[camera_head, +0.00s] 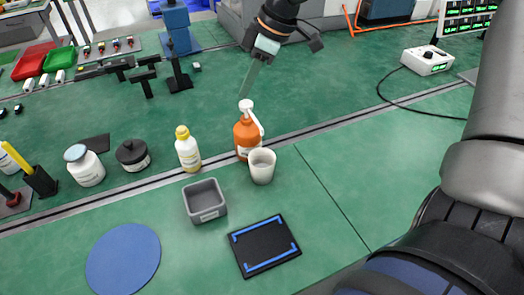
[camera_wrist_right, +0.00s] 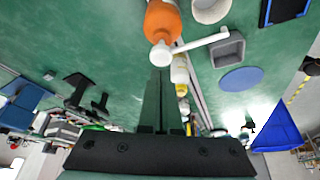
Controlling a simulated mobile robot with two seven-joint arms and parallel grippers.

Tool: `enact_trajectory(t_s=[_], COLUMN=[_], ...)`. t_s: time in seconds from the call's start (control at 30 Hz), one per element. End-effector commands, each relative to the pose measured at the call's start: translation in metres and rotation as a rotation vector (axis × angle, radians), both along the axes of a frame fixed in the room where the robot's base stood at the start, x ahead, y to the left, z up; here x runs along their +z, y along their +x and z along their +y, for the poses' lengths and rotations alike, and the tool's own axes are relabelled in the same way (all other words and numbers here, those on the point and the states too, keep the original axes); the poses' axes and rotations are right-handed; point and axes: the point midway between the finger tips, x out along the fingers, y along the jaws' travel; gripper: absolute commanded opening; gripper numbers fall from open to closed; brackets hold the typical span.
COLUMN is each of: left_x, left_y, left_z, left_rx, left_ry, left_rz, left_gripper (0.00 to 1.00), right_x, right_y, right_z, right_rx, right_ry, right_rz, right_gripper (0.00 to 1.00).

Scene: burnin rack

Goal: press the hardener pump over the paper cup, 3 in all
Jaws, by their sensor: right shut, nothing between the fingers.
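The orange bottle (camera_head: 246,136) stands upright on the green bench with a white pump head (camera_head: 246,105) on top. Its white spout slants right toward the paper cup (camera_head: 262,168), which stands upright beside the bottle. The cup's contents cannot be made out. My right gripper (camera_head: 244,95) is shut and empty, its fingertips pointing down just above the pump head; I cannot tell whether they touch. In the right wrist view the shut fingers (camera_wrist_right: 160,76) end beside the pump head (camera_wrist_right: 160,54), with the orange bottle (camera_wrist_right: 163,22) and cup (camera_wrist_right: 210,10) beyond. My left gripper is not in view.
A yellow-capped bottle (camera_head: 188,150) stands left of the orange bottle. A grey bin (camera_head: 205,201), a black tray with blue strips (camera_head: 264,246) and a blue round mat (camera_head: 123,259) lie in front. A dark jar (camera_head: 132,155) is further left. The bench right of the cup is clear.

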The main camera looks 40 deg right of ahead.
Motion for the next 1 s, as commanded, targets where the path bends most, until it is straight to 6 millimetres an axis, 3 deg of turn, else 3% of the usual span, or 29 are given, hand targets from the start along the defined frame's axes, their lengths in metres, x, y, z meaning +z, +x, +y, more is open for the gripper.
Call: enact_trajectory(t_s=[1.0], left_x=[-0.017], left_y=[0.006], left_z=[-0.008], left_rx=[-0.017], left_ry=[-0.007], left_rz=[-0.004], left_gripper=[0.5], right_x=[-0.03], right_y=[0.0], right_z=[0.0], right_rx=[0.0], right_ry=[-0.001], right_rz=[0.001], right_gripper=[0.0])
